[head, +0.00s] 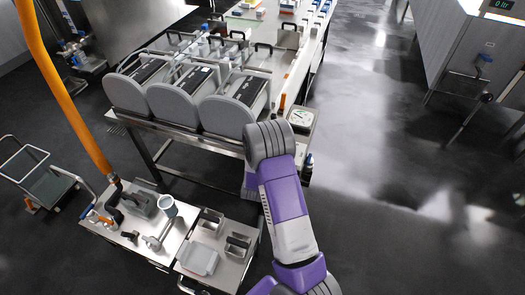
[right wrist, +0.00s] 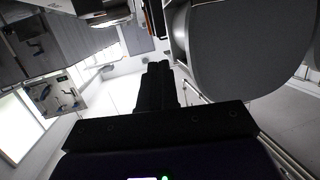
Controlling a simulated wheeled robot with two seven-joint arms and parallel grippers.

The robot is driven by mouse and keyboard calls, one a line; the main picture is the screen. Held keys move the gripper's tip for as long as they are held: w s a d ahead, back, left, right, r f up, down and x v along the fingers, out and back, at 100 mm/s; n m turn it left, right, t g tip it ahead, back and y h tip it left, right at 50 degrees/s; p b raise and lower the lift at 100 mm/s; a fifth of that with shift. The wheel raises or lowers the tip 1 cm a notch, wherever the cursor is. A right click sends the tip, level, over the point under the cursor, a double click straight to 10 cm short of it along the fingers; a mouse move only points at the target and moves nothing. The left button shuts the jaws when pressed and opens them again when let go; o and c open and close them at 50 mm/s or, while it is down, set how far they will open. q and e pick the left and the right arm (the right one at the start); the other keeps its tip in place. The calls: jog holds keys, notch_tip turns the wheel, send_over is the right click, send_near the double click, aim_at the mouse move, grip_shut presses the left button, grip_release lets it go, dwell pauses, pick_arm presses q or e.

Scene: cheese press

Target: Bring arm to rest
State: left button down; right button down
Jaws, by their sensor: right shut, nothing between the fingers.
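My right arm, purple and white, reaches up from the bottom of the head view. Its dark grey ribbed joint (head: 268,142) overlaps the front right end of the steel table (head: 170,127). My right gripper's jaws are not clear in the head view. In the right wrist view the right gripper (right wrist: 158,80) shows as two dark fingers closed together, with nothing between them. A large grey rounded panel (right wrist: 250,50) is close on the right of that view; I cannot tell its exact distance. My left arm and gripper are not in view.
Three grey rounded units (head: 222,116) stand on the steel table, with a dial scale (head: 301,117) at its corner. Low carts (head: 212,250) with metal containers stand at lower left. An orange hose (head: 62,88) hangs at left. The floor (head: 400,200) at right is clear.

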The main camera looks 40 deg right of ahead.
dwell(0.3)
jog(key=s+a+f+n+g+y, duration=0.1)
jog(key=s+a+f+n+y, duration=0.1)
jog(key=a+f+y, duration=0.45)
jog(key=s+a+f+n+g+y, duration=0.1)
jog(key=s+a+f+n+y, duration=0.15)
jog(key=a+f, duration=0.75)
jog(key=s+a+f+n+g+y, duration=0.1)
jog(key=s+a+n+g+y, duration=0.2)
jog(key=s+a, duration=1.4)
jog(key=a+g+y, duration=0.4)
jog(key=shift+f+n, duration=0.3)
jog(key=shift+n, duration=0.05)
